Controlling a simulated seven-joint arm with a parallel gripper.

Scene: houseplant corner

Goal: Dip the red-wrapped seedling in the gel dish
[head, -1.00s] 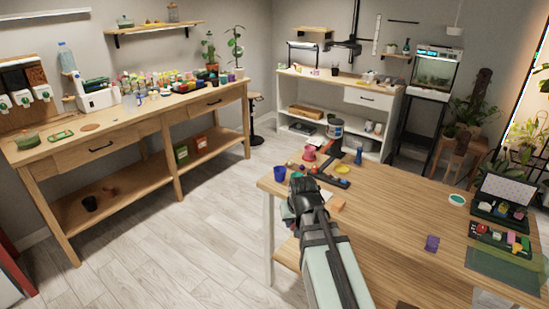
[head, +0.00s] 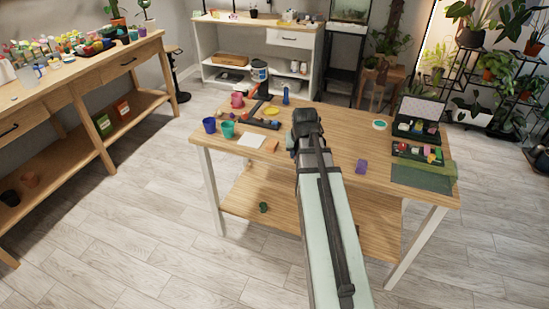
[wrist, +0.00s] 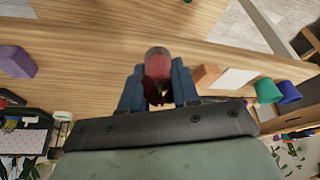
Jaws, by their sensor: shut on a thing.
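The red-wrapped seedling (wrist: 158,66) is between the two blue fingers of my gripper (wrist: 158,88) in the wrist view. My gripper is shut on it, with its dark red wrap and rounded grey end showing above the table's wood. In the head view my gripper (head: 307,117) is over the middle of the table; its own body hides the fingers and the seedling. A small round white dish with a teal-green middle (head: 379,125), which looks like the gel dish, lies on the table to the right of my gripper, apart from it.
A purple block (head: 361,166) lies right of my arm, with an open dark case (head: 417,117) and a green mat (head: 422,178) beyond. Left are an orange block (head: 270,146), a white card (head: 250,141), a teal cup (head: 227,129) and a blue cup (head: 209,125).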

